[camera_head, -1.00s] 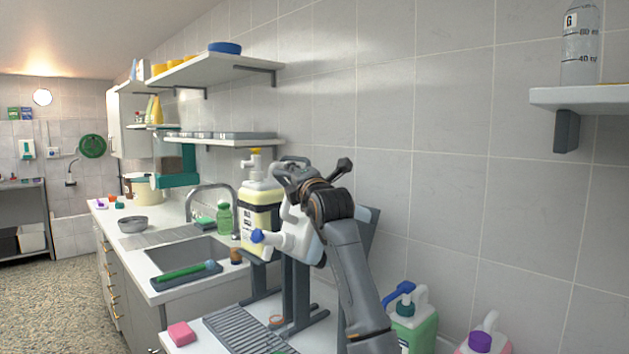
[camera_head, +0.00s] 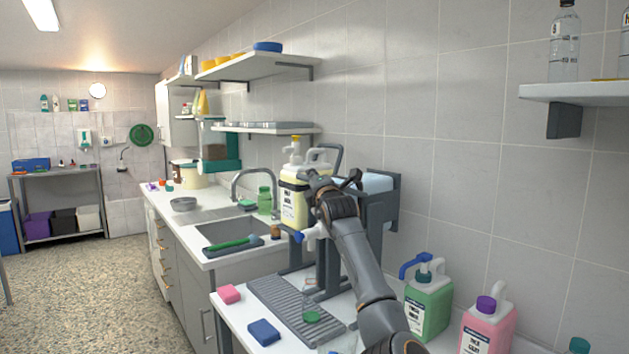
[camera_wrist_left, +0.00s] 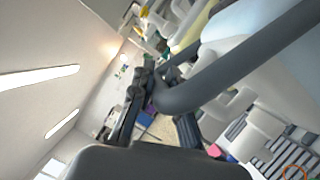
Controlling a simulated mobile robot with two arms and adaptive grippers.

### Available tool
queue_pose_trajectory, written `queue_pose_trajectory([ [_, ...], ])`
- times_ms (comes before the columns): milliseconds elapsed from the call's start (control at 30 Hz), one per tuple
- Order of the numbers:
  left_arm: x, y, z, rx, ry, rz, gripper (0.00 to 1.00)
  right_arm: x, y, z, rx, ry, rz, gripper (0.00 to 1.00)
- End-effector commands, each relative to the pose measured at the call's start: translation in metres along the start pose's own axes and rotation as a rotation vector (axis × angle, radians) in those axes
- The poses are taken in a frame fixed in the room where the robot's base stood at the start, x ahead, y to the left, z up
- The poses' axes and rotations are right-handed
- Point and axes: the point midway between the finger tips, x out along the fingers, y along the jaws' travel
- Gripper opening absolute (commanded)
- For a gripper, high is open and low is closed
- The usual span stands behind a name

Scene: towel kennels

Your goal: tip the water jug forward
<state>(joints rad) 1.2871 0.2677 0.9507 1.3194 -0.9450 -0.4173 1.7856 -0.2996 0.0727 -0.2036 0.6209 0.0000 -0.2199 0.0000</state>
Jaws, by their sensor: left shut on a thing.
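The water jug (camera_head: 377,182) has a pale blue-white body set in a dark grey cradle (camera_head: 392,205) above the counter. Its white spout with a blue cap (camera_head: 298,236) points left, over the drain grid. My left gripper (camera_head: 318,186) is in front of the jug and hides much of it. In the left wrist view the gripper (camera_wrist_left: 160,98) is shut on a dark grey bar (camera_wrist_left: 235,62) that runs past the jug's pale body (camera_wrist_left: 265,18). The jug's exact tilt is hard to tell. My right gripper is not in view.
A yellow-liquid container (camera_head: 293,205) stands just behind the spout. A ribbed drain grid (camera_head: 285,300), pink sponge (camera_head: 229,293) and blue sponge (camera_head: 264,332) lie on the counter. Green (camera_head: 430,305) and pink (camera_head: 487,325) jugs stand at right. A sink (camera_head: 228,232) is beyond.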

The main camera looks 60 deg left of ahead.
Motion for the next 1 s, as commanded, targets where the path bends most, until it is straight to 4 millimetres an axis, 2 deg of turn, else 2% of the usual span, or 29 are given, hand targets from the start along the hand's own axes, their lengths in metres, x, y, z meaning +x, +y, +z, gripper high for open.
queue_pose_trajectory([
  [33, 0.000, -0.007, -0.005, 0.003, 0.009, -0.015, 0.00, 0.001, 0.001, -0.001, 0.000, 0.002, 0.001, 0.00],
  [233, 0.000, -0.010, -0.006, 0.004, 0.011, -0.019, 0.00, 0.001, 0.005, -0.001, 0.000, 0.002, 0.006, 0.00],
  [267, 0.000, -0.010, -0.006, 0.004, 0.011, -0.019, 0.22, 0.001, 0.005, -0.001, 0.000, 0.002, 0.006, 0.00],
  [300, 0.000, -0.010, -0.006, 0.004, 0.011, -0.019, 0.26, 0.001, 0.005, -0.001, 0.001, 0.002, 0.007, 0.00],
  [767, -0.001, -0.006, -0.003, 0.002, 0.005, -0.012, 0.26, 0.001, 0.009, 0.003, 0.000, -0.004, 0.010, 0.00],
  [867, -0.006, -0.006, -0.003, 0.002, 0.006, -0.011, 0.26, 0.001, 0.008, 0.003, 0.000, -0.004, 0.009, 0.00],
  [1000, -0.025, -0.006, -0.002, 0.000, 0.005, -0.011, 0.26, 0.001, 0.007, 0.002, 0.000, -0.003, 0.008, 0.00],
])
